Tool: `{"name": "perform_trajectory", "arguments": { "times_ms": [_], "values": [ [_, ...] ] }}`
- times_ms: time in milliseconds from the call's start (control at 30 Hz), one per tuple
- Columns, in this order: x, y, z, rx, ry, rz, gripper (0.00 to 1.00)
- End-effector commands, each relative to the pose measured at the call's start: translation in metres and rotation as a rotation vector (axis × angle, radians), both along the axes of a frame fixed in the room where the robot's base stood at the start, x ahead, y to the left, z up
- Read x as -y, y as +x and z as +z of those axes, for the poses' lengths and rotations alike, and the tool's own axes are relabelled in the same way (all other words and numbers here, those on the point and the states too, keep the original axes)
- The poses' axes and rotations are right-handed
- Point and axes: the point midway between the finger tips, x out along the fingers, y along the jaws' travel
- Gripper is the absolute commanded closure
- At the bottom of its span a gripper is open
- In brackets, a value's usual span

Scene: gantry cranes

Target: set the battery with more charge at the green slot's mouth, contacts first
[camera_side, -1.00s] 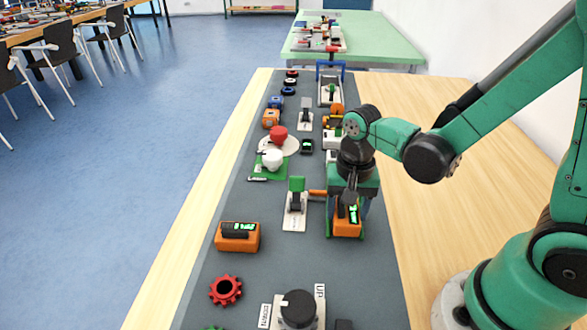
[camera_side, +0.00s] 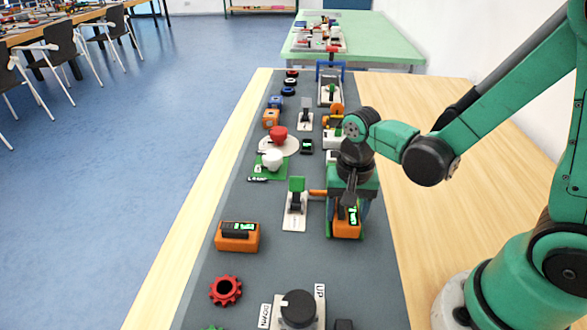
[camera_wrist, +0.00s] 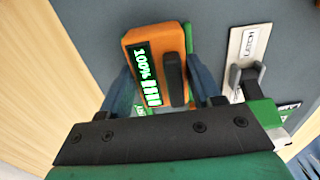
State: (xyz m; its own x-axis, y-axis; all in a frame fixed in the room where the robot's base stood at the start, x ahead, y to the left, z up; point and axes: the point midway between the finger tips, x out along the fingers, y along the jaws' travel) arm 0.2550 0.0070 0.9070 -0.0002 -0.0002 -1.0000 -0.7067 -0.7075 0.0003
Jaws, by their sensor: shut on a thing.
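My gripper (camera_side: 348,207) is shut on an orange battery (camera_side: 347,229) low over the grey mat. In the wrist view the battery (camera_wrist: 140,42) sits between the fingers, with a green 100% display and a black grip bar on top. A second orange battery (camera_side: 237,243) lies on the mat to the left; its lit display is too small to read. Green edges (camera_wrist: 188,38) show beside the held battery in the wrist view, possibly part of the green slot. The slot's mouth and the battery's contacts are hidden, so I cannot tell whether they touch.
A plate labelled LATCH (camera_wrist: 252,42) with a green-tipped lever (camera_side: 297,184) stands just left of my gripper. A red gear (camera_side: 225,291) and a black knob (camera_side: 298,308) are nearer the camera. Several small items line the mat behind. Bare table is at the right.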

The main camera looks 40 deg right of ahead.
Motion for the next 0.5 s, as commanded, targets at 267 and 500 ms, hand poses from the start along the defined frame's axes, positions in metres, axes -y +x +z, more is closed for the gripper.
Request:
{"name": "perform_trajectory", "arguments": {
  "times_ms": [267, 500],
  "values": [
    [0.0000, 0.0003, -0.0034, 0.000, 0.000, 0.000, 0.89],
    [0.0000, 0.0003, -0.0064, 0.000, 0.000, 0.000, 0.89]
  ]
}}
